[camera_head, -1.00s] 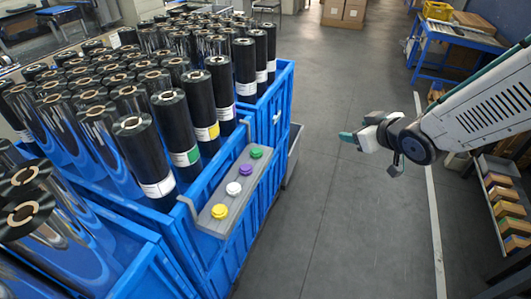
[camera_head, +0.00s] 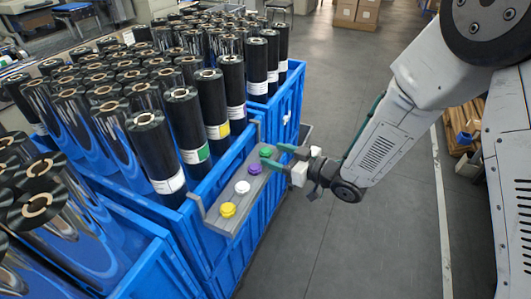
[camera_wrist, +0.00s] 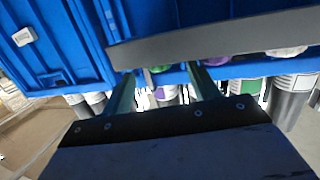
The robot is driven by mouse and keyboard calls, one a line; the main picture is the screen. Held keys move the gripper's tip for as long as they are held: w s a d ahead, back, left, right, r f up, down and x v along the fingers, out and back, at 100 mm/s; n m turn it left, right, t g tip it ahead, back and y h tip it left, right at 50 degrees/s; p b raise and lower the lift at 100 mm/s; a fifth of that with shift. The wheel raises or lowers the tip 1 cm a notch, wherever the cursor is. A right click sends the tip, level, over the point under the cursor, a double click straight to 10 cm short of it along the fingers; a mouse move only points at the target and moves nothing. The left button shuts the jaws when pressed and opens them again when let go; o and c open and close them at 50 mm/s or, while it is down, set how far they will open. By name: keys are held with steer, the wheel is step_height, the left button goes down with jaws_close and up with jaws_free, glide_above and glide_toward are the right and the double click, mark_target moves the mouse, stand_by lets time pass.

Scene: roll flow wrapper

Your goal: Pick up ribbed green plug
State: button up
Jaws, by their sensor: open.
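The green plug (camera_head: 265,151) sits at the far end of a row of plugs on a grey shelf (camera_head: 219,223) hung on the blue crate's side. Its ribs are too small to make out. My gripper (camera_head: 271,158) is open, reaching in from the right with its fingertips close to the green plug. In the wrist view the two fingers (camera_wrist: 161,72) stand apart and the green plug (camera_wrist: 160,69) shows between their tips, partly hidden by the shelf edge. I cannot tell whether the fingers touch it.
A purple plug (camera_head: 255,169), a white plug (camera_head: 242,187) and a yellow plug (camera_head: 228,210) line the same shelf, the purple one close to my fingers. Tall black film rolls (camera_head: 155,150) fill the blue crates (camera_head: 222,262) behind.

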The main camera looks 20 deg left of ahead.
steer(key=shift+x, duration=1)
steer(key=shift+c, duration=0.3)
steer(key=c, duration=1)
steer(key=shift+r, duration=0.1)
